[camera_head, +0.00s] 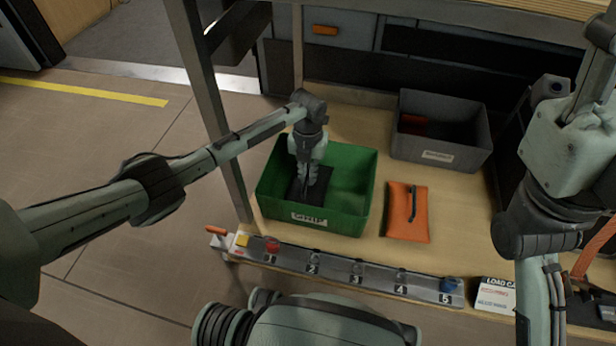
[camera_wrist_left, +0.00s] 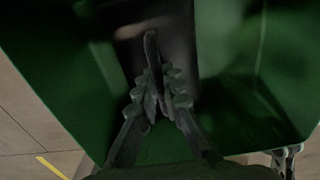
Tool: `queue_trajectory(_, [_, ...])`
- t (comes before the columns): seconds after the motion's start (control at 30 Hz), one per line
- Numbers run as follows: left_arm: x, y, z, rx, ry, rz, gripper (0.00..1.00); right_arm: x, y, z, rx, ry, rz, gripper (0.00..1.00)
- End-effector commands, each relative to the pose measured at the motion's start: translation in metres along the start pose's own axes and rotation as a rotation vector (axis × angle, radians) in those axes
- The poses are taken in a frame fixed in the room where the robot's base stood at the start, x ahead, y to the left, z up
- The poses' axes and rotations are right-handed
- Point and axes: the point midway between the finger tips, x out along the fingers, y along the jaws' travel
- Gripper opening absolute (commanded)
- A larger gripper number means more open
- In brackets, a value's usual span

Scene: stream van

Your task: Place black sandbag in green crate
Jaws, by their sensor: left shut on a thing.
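The green crate (camera_head: 345,217) stands on the wooden bench, with a white label on its front wall. My left gripper (camera_head: 305,190) reaches down inside the crate, at its left part. It is shut on the black sandbag (camera_head: 318,186), by the strap on its top. In the left wrist view the fingers (camera_wrist_left: 158,110) close around the dark strap, and the sandbag (camera_wrist_left: 172,60) lies between the walls of the green crate (camera_wrist_left: 55,70). I cannot tell whether the bag rests on the crate's floor. My right gripper is not in view; only my right arm shows at the right.
An orange sandbag (camera_head: 407,225) with a dark strap lies on the bench right of the crate. A grey crate (camera_head: 437,155) with something red inside stands behind it. A numbered strip (camera_head: 335,272) runs along the bench's front edge. A post (camera_head: 215,110) rises left of the crate.

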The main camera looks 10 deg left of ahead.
Motion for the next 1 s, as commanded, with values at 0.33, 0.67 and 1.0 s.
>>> queue_trajectory(0.33, [0.000,-0.001,0.002,0.000,-0.005,-0.002,0.00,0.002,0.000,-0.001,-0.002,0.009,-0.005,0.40])
queue_trajectory(0.67, [0.002,0.000,0.001,0.000,-0.002,0.000,0.28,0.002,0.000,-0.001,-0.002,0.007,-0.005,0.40])
queue_trajectory(1.0, [-0.024,0.001,0.002,-0.001,-0.004,0.001,0.28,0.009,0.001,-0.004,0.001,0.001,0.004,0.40])
